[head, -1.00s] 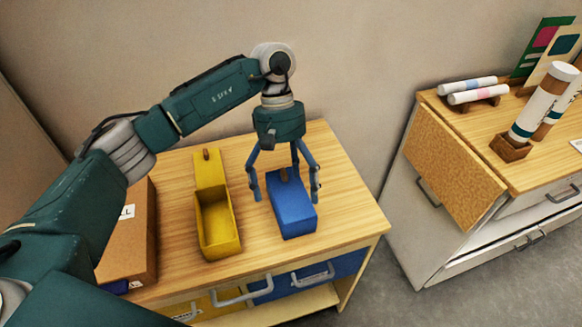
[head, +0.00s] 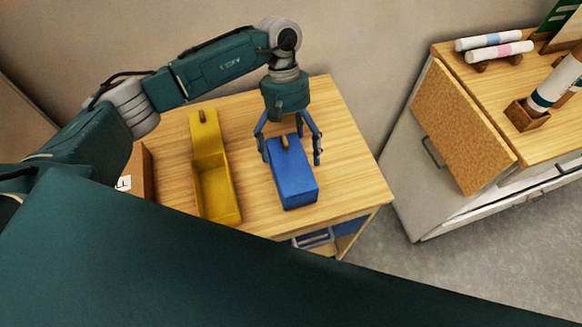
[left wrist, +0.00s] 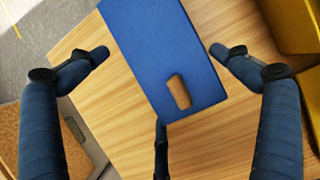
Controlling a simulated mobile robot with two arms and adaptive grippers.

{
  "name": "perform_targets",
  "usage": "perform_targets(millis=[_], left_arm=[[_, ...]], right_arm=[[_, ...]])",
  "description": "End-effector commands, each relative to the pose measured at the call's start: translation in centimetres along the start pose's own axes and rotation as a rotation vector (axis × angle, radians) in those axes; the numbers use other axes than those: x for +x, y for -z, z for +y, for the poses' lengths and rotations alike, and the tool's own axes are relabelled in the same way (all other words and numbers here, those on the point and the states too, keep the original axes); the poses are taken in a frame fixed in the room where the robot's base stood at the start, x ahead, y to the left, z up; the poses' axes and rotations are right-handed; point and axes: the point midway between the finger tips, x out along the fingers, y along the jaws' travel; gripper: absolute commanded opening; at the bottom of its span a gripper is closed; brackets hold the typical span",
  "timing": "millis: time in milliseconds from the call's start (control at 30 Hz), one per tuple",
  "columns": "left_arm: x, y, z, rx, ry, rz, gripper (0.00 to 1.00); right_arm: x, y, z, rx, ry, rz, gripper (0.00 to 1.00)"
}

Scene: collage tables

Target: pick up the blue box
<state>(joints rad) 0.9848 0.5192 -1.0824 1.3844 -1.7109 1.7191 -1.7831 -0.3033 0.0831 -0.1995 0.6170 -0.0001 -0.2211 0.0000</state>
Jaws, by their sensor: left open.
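The blue box (head: 293,186) has a closed lid with a small brown knob and stands on the wooden table near its right side. My left gripper (head: 292,158) hangs over the knob end of the box, pointing down. It is open, with a finger on each side of the box. In the left wrist view the blue box (left wrist: 165,45) lies between two spread fingers, with gaps on both sides. A third finger (left wrist: 161,150) is just beyond its knob end. My right gripper is not in view.
A yellow box (head: 214,185), partly open, stands left of the blue one. A cardboard box (head: 140,175) is further left. A cabinet (head: 485,200) with paper rolls (head: 493,47) on top stands to the right, past a gap. My own dark green part covers the bottom.

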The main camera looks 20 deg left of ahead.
Motion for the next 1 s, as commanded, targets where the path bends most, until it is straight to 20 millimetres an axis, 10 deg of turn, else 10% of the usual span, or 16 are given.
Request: perform_targets(millis=[500,700,1000], left_arm=[[3.5,0.2,-0.1,0.001,0.0,0.0,1.0],[3.5,0.2,-0.2,0.001,0.0,0.0,0.65],[3.3,0.1,-0.1,0.001,0.0,0.0,0.65]], right_arm=[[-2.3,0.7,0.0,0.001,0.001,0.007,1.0],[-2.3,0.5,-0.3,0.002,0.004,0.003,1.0],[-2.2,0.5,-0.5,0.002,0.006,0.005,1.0]])
